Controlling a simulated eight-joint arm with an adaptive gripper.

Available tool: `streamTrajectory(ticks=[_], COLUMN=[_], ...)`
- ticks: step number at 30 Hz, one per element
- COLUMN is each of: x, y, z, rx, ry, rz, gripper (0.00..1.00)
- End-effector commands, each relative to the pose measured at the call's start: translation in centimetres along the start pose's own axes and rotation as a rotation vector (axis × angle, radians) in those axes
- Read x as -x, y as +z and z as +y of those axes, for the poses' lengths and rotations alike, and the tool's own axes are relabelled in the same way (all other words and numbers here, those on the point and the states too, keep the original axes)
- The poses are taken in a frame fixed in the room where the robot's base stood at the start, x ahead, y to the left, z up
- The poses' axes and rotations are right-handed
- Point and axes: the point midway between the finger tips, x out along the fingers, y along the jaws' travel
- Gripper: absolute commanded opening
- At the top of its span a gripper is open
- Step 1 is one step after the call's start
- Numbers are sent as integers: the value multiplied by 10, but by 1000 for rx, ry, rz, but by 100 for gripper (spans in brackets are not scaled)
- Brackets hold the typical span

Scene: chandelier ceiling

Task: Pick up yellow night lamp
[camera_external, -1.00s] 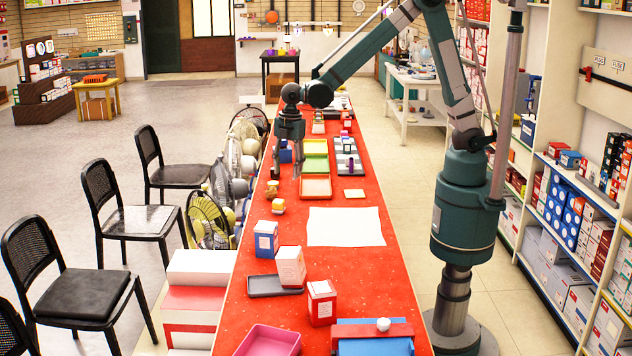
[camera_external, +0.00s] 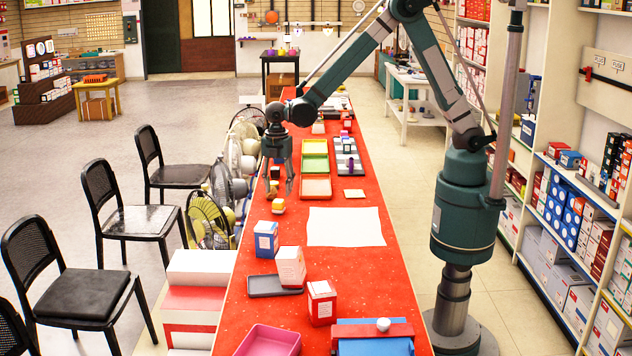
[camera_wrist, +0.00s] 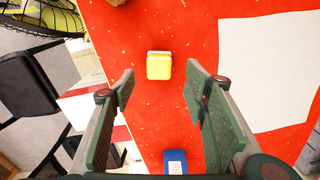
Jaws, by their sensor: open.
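The yellow night lamp (camera_external: 278,206) is a small yellow block with a pale part, standing on the red table. In the wrist view the lamp (camera_wrist: 159,69) shows its yellow top ahead of and between my fingers, not touching either. My gripper (camera_external: 279,187) is open and empty, pointing down above the table close to the lamp. Its two green-padded fingers (camera_wrist: 161,85) are spread wide in the wrist view.
A white sheet (camera_external: 345,227) lies right of the lamp. A blue box (camera_external: 265,240) stands nearer the camera. Behind are colored trays (camera_external: 315,187) and a small tan object (camera_external: 271,189). Fans (camera_external: 209,219) stand along the table's left edge.

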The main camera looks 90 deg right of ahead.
Motion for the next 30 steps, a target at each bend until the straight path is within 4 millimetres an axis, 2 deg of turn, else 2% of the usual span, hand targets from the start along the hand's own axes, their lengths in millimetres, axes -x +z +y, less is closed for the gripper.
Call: streamTrajectory(ticks=[9,23,30], x=[-22,-26,-44], y=[0,0,0], z=[0,0,1], rx=[0,-1,-1], ry=[0,0,0], rz=[0,0,0], gripper=[45,45,45])
